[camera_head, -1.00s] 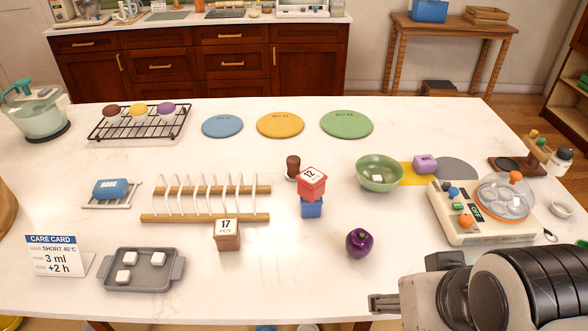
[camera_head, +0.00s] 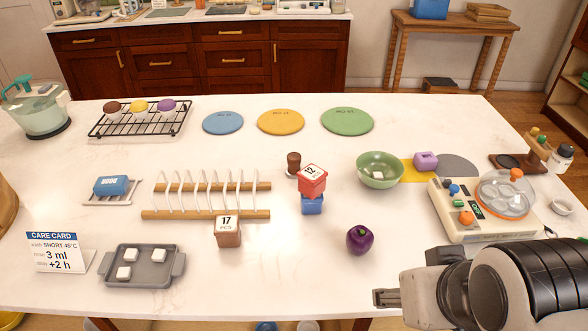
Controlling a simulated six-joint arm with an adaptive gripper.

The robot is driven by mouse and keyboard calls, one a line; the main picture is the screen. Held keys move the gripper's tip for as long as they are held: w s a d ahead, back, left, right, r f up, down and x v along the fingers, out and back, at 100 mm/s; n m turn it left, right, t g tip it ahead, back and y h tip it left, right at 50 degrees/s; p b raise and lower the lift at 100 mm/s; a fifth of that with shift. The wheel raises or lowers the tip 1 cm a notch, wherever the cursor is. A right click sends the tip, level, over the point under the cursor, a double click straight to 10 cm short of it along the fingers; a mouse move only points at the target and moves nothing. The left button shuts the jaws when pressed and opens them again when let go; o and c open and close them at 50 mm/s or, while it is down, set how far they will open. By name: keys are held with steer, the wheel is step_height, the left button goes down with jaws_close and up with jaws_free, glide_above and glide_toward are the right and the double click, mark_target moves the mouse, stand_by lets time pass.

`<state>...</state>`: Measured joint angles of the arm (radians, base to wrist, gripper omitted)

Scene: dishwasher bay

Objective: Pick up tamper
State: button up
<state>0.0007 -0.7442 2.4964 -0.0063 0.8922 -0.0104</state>
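The tamper (camera_head: 293,164) appears to be the small dark brown-handled piece standing upright on the white table, behind the stacked red and blue blocks. Its lower part sits close to the red block's left edge, and its base is too small to make out well. My gripper (camera_head: 386,298) is at the front edge of the table, lower right, far in front of the tamper and to its right. Its fingers point left and are seen side-on, so their opening does not show. Nothing visible is held in it.
The red block (camera_head: 312,180) on a blue block (camera_head: 312,204), a purple onion-like vegetable (camera_head: 360,240) and a green bowl (camera_head: 380,170) stand between or near my gripper and the tamper. A wooden plate rack (camera_head: 205,215) is left. Free table lies behind the tamper.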

steer(key=w+d+r+n+t+h, duration=0.1)
steer(key=w+d+r+n+t, duration=0.3)
steer(key=w, duration=0.6)
steer(key=w+d+r+n, duration=0.1)
steer(key=w+r+n, duration=0.1)
steer(key=w+n, duration=0.6)
steer(key=w+d+r+n+t+h, duration=0.1)
steer(key=w+d+r+n+t, duration=0.2)
steer(key=w, duration=0.8)
steer(key=w+a+f+n+y, duration=0.1)
steer(key=w+a+n+y, duration=0.35)
steer(key=w+n, duration=0.8)
steer(key=w+a+f+n+y, duration=0.3)
steer(key=w+a+f+n, duration=0.1)
steer(key=w+f+n, duration=0.15)
steer(key=n+g+y, duration=0.5)
steer(key=n+y, duration=0.1)
steer(key=n, duration=0.8)
glide_toward(296, 157)
steer(key=shift+x, duration=0.75)
steer(key=shift+f, duration=0.15)
steer(key=shift+x, duration=1.25)
